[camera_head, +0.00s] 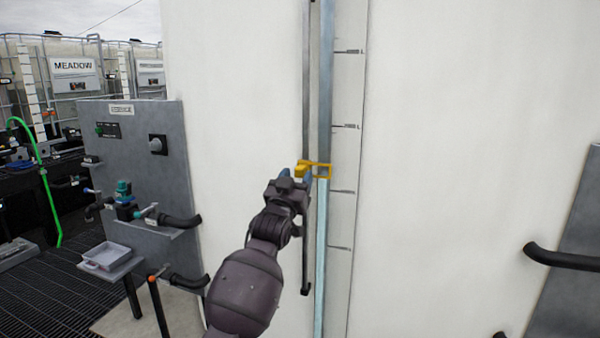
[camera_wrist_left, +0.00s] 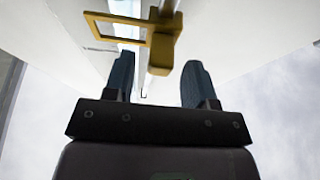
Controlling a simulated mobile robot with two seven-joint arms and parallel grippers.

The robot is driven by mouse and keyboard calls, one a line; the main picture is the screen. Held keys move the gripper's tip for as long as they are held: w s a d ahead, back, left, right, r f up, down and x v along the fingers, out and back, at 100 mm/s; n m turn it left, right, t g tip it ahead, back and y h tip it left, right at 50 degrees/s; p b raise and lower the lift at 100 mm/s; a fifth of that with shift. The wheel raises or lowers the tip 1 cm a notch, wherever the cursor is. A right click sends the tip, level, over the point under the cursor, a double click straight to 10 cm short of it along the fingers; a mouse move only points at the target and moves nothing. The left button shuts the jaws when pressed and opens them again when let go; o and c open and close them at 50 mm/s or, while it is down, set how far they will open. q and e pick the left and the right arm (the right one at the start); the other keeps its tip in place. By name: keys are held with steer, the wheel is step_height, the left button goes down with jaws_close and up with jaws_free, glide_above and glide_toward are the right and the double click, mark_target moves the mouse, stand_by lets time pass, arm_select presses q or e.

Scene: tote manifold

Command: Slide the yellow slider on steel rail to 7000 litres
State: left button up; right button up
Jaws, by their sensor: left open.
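The yellow slider (camera_head: 316,163) sits on the dark steel rail (camera_head: 307,90) on the white tank. Its open frame reaches right across a pale blue sight tube (camera_head: 325,60) towards the scale (camera_head: 346,100). The frame is level with a spot between two scale marks, nearer the lower one; the numbers are too small to read. My left gripper (camera_head: 294,174) is at the slider's left end. In the left wrist view, my open gripper (camera_wrist_left: 157,64) has the slider's yellow block (camera_wrist_left: 162,48) between its fingertips, with gaps showing on both sides. My right gripper is out of view.
A grey panel (camera_head: 120,210) with valves, black hoses and a small tray (camera_head: 110,257) stands at the left. A black pipe (camera_head: 560,258) sticks out at the right. The tank wall (camera_head: 450,120) beside the scale is clear.

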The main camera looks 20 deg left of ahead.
arm_select(q)
steer(key=shift+x, duration=1.35)
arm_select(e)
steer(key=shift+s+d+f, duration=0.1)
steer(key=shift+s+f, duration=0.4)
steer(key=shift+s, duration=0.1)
arm_select(q)
steer(key=shift+c, duration=0.5)
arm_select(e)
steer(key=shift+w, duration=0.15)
